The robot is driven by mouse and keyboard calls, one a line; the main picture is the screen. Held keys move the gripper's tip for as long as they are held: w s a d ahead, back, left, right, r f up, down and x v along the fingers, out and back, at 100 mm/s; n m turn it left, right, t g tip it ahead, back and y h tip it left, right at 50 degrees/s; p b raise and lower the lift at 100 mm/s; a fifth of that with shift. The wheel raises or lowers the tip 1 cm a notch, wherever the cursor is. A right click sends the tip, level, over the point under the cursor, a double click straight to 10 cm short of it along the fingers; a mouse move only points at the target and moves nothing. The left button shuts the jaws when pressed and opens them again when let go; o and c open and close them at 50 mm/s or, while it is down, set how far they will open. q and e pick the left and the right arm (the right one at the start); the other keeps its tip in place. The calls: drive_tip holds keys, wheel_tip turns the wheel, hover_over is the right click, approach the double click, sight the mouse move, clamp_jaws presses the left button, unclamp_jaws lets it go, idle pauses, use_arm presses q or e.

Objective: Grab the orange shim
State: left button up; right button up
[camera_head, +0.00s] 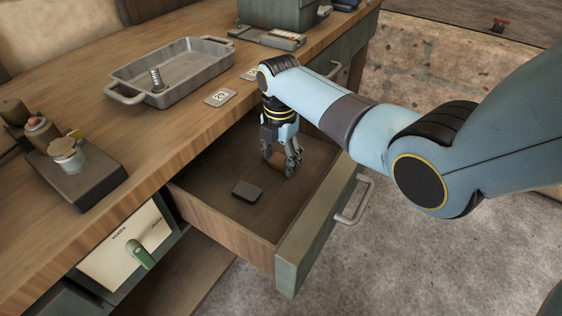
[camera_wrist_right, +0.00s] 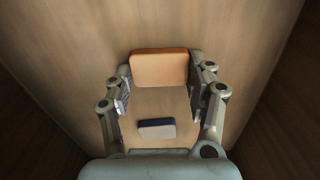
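The orange shim (camera_wrist_right: 160,67) is a small flat block with an orange edge and a paler face, seen in the right wrist view between the far ends of my right gripper's fingers. My right gripper (camera_wrist_right: 159,98) is open around it, with a finger on either side; I cannot tell whether they touch it. In the head view the right gripper (camera_head: 281,167) points down into the open drawer (camera_head: 290,222), and the shim is mostly hidden by the fingers. My left gripper is not in view.
A dark slab (camera_head: 247,190) lies in the drawer; a dark blue-edged block (camera_wrist_right: 157,128) shows nearer in the wrist view. The drawer walls surround the gripper. On the bench are a metal tray (camera_head: 128,80), a numbered card (camera_head: 221,97) and a dark stand with jars (camera_head: 82,180).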

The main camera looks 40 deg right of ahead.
drive_tip(key=c, duration=0.7)
